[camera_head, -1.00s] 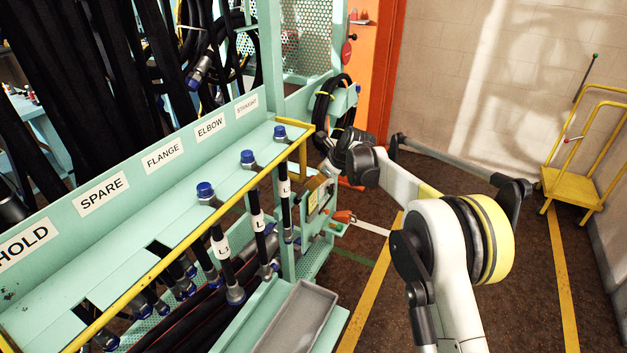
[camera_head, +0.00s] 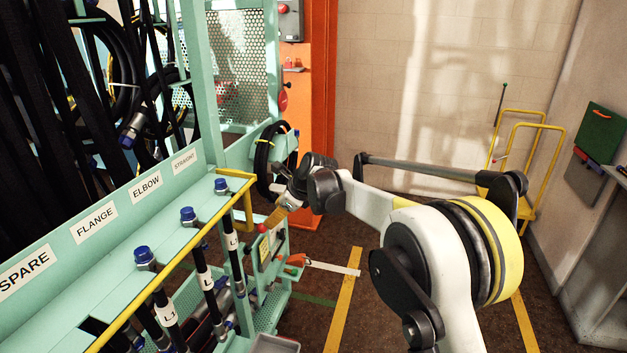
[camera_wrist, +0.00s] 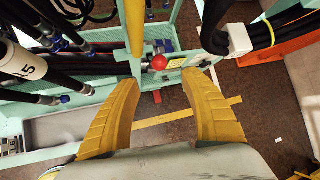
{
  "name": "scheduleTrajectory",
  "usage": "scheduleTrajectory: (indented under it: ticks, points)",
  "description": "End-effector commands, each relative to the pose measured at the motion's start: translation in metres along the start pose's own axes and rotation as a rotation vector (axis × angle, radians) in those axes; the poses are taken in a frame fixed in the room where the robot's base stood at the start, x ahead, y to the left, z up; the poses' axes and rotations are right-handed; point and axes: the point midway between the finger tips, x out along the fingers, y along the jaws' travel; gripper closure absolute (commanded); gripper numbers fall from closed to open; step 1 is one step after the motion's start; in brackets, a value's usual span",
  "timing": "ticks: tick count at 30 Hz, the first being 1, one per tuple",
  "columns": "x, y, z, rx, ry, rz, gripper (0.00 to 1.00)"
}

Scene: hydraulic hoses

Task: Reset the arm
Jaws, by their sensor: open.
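My arm (camera_head: 425,265) reaches from the lower right of the head view toward the hose rack. My gripper (camera_head: 275,219) is small there, beside the rack's right end, with its yellow fingers pointing down. In the wrist view my gripper (camera_wrist: 163,84) shows both yellow fingers spread wide with nothing between them. Beyond the fingertips are a red knob (camera_wrist: 160,62) and a yellow bar (camera_wrist: 135,25). I cannot tell whether the fingers touch the rack.
The teal rack (camera_head: 75,262) with blue-capped hoses (camera_head: 142,256) fills the left. A coiled black hose (camera_head: 263,165) hangs by the gripper. An orange post (camera_head: 322,100) stands behind. A yellow trolley (camera_head: 522,205) is at the right. Floor between is clear.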

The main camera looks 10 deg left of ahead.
Motion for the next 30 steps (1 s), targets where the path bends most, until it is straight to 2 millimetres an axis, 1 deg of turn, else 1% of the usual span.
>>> scheduleTrajectory:
  ticks: [2, 5, 8, 9, 11, 12, 14, 15, 17, 18, 20, 21, 23, 24, 26, 27, 29, 30]
  points:
    - [-0.008, -0.002, -0.003, -0.017, 0.005, -0.006, 0.47]
    - [-0.039, -0.007, -0.012, -0.09, 0.024, -0.025, 0.47]
    - [-0.091, -0.01, -0.031, -0.223, 0.064, -0.055, 0.47]
    - [-0.116, -0.009, -0.042, -0.289, 0.086, -0.067, 0.47]
    - [-0.152, -0.005, -0.058, -0.392, 0.121, -0.083, 0.47]
    - [-0.175, 0.0, -0.069, -0.46, 0.145, -0.091, 0.47]
    - [-0.209, 0.009, -0.087, -0.563, 0.185, -0.099, 0.47]
    - [-0.231, 0.017, -0.1, -0.63, 0.212, -0.102, 0.47]
    - [-0.261, 0.031, -0.118, -0.732, 0.253, -0.102, 0.47]
    - [-0.28, 0.042, -0.131, -0.798, 0.282, -0.1, 0.47]
    - [-0.307, 0.061, -0.151, -0.899, 0.326, -0.092, 0.47]
    - [-0.323, 0.075, -0.164, -0.964, 0.355, -0.084, 0.47]
    - [-0.344, 0.097, -0.185, -1.064, 0.4, -0.067, 0.47]
    - [-0.357, 0.112, -0.199, -1.128, 0.431, -0.054, 0.47]
    - [-0.374, 0.137, -0.22, -1.226, 0.475, -0.029, 0.47]
    - [-0.384, 0.154, -0.234, -1.29, 0.505, -0.009, 0.47]
    - [-0.395, 0.18, -0.255, -1.383, 0.548, 0.025, 0.47]
    - [-0.401, 0.196, -0.268, -1.442, 0.575, 0.05, 0.47]
